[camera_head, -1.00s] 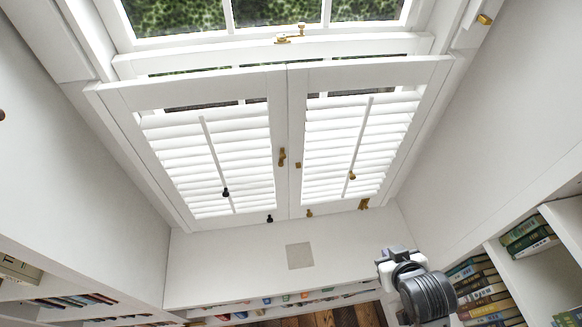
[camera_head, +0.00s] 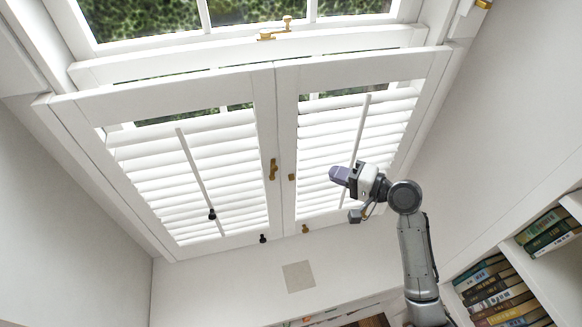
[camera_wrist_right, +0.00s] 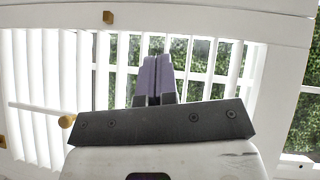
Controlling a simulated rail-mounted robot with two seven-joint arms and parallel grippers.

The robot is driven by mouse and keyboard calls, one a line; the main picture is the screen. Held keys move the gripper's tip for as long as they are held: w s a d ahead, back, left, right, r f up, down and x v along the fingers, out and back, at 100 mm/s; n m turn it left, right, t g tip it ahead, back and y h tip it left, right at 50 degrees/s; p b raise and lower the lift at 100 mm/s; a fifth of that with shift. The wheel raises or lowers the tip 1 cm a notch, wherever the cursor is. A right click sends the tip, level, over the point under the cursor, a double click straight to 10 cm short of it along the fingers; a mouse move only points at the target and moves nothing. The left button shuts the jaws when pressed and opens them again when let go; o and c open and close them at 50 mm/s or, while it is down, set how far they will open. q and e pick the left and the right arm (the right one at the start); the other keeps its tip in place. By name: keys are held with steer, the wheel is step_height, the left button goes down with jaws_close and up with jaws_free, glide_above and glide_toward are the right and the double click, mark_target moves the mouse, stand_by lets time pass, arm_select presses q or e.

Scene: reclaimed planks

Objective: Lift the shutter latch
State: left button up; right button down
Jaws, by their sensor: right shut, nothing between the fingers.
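The brass shutter latch (camera_head: 273,169) sits upright on the left shutter panel's inner stile, beside the seam between the two panels. A small brass catch (camera_head: 291,177) is on the right panel's stile across the seam. My right gripper (camera_head: 339,175) is in front of the right panel's louvers, to the right of the latch and apart from it in the picture. Its purple fingers (camera_wrist_right: 155,78) are shut together and empty in the right wrist view. That view also shows a small brass piece (camera_wrist_right: 109,17) on the white frame. My left gripper is not in view.
White tilt rods cross the louvers; the left one ends in a black knob (camera_head: 212,214), and a brass knob (camera_wrist_right: 67,121) shows in the wrist view. Another brass window fastener (camera_head: 275,31) is above. Bookshelves (camera_head: 508,280) stand at lower right. Space before the left panel is clear.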

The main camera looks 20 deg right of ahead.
steer(key=p, duration=0.1)
glide_toward(275, 164)
steer(key=w, duration=0.4)
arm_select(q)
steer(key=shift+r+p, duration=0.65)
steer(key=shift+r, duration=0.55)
arm_select(e)
steer(key=shift+w+a+f, duration=0.1)
steer(key=shift+a+f, duration=0.05)
steer(key=shift+a, duration=0.4)
steer(key=shift+w+a+f, duration=0.15)
steer(key=shift+a+f, duration=0.05)
steer(key=shift+a, duration=0.35)
steer(key=shift+w+a+f, duration=0.1)
steer(key=shift+a+f, duration=0.05)
steer(key=shift+a, duration=0.45)
